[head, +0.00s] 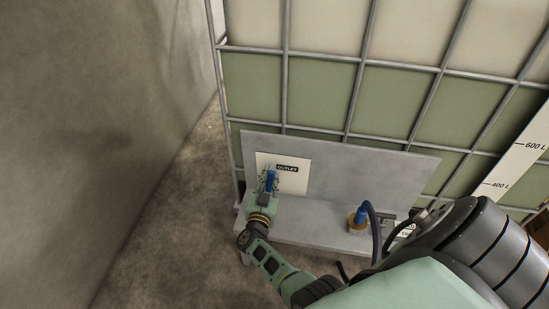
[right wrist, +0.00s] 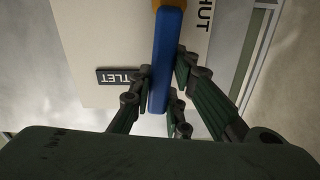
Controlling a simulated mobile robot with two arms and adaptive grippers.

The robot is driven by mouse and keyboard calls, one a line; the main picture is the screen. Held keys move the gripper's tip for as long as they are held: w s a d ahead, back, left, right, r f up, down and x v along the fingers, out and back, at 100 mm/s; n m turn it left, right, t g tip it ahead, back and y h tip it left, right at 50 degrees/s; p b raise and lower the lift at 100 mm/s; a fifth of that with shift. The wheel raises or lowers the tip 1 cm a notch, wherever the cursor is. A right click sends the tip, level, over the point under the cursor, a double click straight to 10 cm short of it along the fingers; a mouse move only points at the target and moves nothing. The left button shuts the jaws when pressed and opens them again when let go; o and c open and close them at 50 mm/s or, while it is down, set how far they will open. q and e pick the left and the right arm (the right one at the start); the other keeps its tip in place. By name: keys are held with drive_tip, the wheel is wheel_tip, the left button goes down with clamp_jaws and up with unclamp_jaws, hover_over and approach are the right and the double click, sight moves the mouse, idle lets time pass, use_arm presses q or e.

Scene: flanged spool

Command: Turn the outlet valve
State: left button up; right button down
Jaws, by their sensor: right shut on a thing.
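The outlet valve's blue lever handle (head: 270,180) stands in front of a pale plate (head: 296,178) with a black OUTLET label (head: 287,168). My right gripper (head: 268,186) is at the handle, its fingers on both sides of it. In the right wrist view the blue handle (right wrist: 166,60) runs lengthwise between the fingers of the right gripper (right wrist: 161,82), which is shut on it. Part of a yellowish piece shows at the handle's top end there. The valve body is hidden behind my gripper in the head view. My left gripper is not in view.
A second blue-handled fitting (head: 361,213) with a brass-coloured base and dark hose (head: 376,235) stands to the right on the grey shelf (head: 320,225). Behind is a caged tank (head: 320,85) with a litre scale (head: 515,160). A wall (head: 90,130) stands left, with bare floor (head: 165,230) between.

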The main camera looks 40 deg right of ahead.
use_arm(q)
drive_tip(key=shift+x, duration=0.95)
use_arm(e)
drive_tip(key=shift+w+a+f+n, duration=0.1)
drive_tip(key=shift+w+a+n, duration=0.2)
drive_tip(key=shift+n, duration=0.4)
drive_tip(key=c, duration=1.6)
unclamp_jaws()
drive_tip(key=shift+c, duration=0.2)
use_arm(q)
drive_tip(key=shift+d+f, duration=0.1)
